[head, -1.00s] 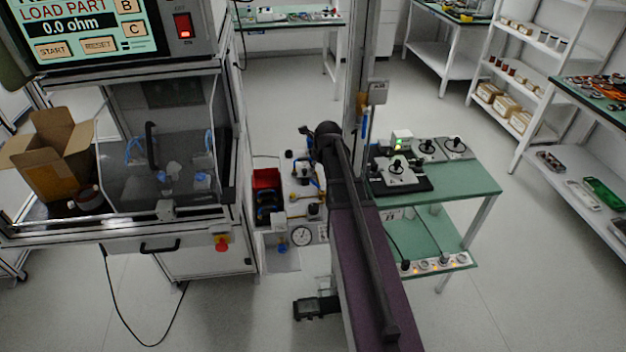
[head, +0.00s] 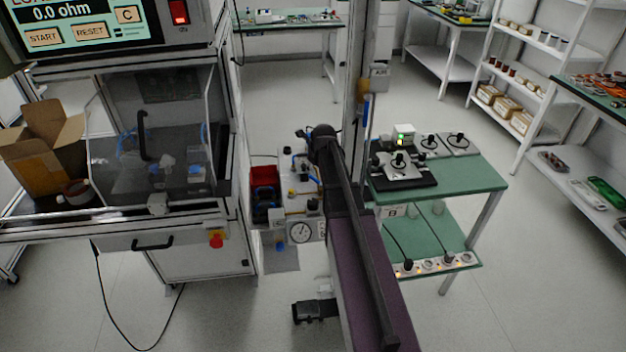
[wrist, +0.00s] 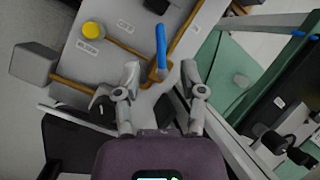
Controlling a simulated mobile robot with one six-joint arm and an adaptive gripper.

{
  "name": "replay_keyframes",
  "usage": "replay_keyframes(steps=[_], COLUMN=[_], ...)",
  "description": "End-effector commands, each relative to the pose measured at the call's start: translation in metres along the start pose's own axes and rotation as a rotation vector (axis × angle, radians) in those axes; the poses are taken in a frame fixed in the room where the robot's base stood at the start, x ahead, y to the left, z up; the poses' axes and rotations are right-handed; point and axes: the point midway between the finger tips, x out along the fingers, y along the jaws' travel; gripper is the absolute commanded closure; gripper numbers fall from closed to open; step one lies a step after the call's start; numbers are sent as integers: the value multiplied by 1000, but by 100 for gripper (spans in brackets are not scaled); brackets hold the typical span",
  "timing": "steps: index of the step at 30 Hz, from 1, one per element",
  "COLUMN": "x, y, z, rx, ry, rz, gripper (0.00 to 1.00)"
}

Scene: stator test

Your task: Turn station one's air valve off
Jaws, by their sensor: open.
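In the wrist view a valve with a blue lever (wrist: 161,45) sits on a brass pipe fitting (wrist: 157,74) on a pale panel. The lever points up in the picture. My gripper (wrist: 160,72) is open, one finger on each side of the fitting in the picture, with the lever reaching beyond the fingertips. No contact shows, and I cannot tell the depth between fingers and valve. In the head view the air panel (head: 295,210) stands right of the test cabinet. My arm covers part of it, and the gripper is not clear there.
A yellow knob (wrist: 93,30), a grey block (wrist: 35,63) and brass pipes lie left of the lever. A green table (head: 462,178) with devices stands right of my arm.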

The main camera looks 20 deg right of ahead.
Motion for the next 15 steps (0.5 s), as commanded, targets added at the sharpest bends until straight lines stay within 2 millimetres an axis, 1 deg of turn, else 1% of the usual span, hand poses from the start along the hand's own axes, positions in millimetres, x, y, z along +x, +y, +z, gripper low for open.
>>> replay_keyframes(steps=[1, 15], x=[9, 48], y=[0, 1], z=[-1, 0], rx=[0, -1], ry=[0, 0], rz=[0, 0], gripper=[48, 48])
